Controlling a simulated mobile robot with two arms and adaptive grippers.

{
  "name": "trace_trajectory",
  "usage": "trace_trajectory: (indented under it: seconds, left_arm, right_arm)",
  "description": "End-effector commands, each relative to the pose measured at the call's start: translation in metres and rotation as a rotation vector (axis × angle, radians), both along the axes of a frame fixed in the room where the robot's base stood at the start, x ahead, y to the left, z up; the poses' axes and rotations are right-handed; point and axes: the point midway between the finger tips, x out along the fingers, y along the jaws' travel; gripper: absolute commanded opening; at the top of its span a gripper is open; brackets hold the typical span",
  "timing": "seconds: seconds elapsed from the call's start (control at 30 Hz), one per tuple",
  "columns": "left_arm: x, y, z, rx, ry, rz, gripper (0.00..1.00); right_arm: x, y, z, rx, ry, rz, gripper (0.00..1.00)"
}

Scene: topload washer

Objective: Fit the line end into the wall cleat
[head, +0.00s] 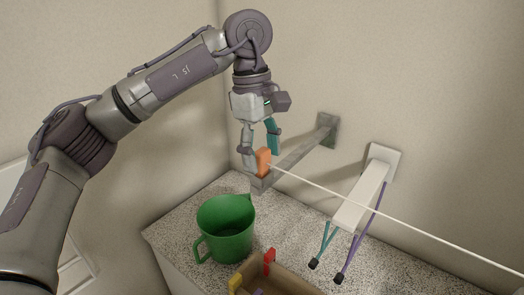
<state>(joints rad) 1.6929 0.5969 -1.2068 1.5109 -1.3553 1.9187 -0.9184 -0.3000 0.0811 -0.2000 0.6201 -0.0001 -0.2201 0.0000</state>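The line end is an orange tab (263,161) on a taut white line (390,215) that runs off to the right edge. My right gripper is out of view.
A green jug (226,228) stands on the speckled worktop (290,210) below. A brown box (285,280) with red and yellow clips is at the bottom edge.

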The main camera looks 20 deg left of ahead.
Motion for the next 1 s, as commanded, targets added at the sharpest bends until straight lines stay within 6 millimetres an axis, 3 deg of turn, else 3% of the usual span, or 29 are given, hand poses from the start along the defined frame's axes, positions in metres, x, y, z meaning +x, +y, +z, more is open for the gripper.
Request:
trace_trajectory:
  seconds: [0.27, 0.37, 0.73, 1.0]
  left_arm:
    - [0.0, 0.0, 0.006, 0.0, -0.002, 0.0, 0.63]
    - [0.002, 0.002, 0.018, -0.001, -0.004, 0.001, 0.63]
    - [0.005, 0.013, 0.093, 0.0, -0.006, 0.004, 0.63]
    - [0.007, 0.016, 0.117, 0.001, -0.001, 0.001, 0.63]
  right_arm:
    - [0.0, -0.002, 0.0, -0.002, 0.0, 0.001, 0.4]
    - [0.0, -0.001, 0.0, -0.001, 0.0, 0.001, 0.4]
    - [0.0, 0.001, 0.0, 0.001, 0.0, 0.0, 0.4]
    - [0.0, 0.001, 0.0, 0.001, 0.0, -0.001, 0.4]
